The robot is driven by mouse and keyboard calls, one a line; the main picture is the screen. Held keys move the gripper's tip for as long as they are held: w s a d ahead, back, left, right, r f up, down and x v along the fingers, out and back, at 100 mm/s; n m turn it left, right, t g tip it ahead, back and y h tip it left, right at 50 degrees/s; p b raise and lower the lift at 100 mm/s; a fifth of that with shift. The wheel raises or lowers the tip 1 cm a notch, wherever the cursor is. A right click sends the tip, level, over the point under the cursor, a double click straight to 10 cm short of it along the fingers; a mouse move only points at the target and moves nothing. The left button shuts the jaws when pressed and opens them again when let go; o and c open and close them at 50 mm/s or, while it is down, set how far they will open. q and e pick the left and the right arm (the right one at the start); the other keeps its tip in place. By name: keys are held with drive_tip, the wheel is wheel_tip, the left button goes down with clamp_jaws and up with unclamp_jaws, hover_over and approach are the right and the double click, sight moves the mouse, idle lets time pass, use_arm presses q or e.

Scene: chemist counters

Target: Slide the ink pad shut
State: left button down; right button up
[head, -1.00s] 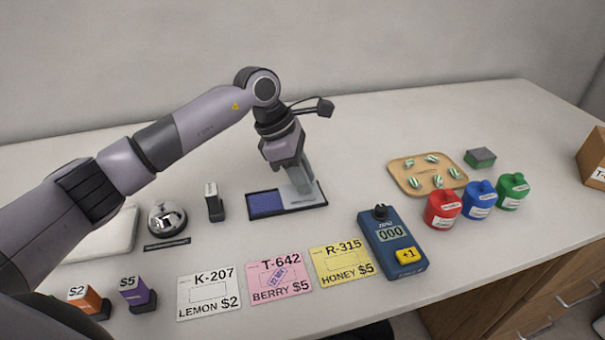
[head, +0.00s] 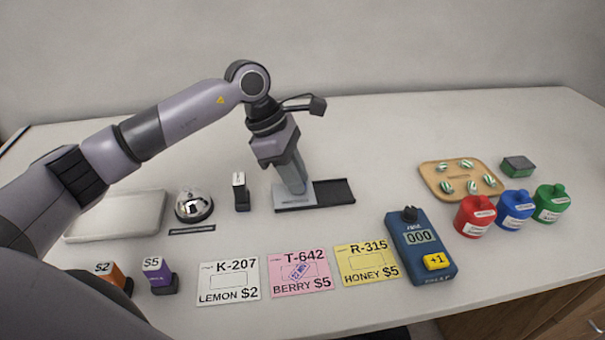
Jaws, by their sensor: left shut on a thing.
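The ink pad's dark tray (head: 335,191) lies on the counter in the middle of the head view. Its grey sliding lid (head: 285,202) sits over the left half, and no blue pad surface shows. The right half of the tray is bare and dark. My left gripper (head: 297,187) points down at the lid and is shut on it; the fingers hide the exact grip. My right gripper is not in view.
A small stamp (head: 241,193) and a bell (head: 194,206) stand left of the pad. Three price cards (head: 301,273) lie in front. A blue counter device (head: 420,245) and a wooden tray of candies (head: 430,179) are to the right. The counter behind the pad is clear.

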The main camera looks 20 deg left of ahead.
sight(279, 190)
use_arm(q)
drive_tip(key=shift+a, duration=0.2)
drive_tip(key=c, duration=1)
unclamp_jaws()
drive_tip(key=shift+s+a, duration=0.1)
drive_tip(key=shift+s, duration=0.05)
drive_tip(key=shift+v, duration=3.6)
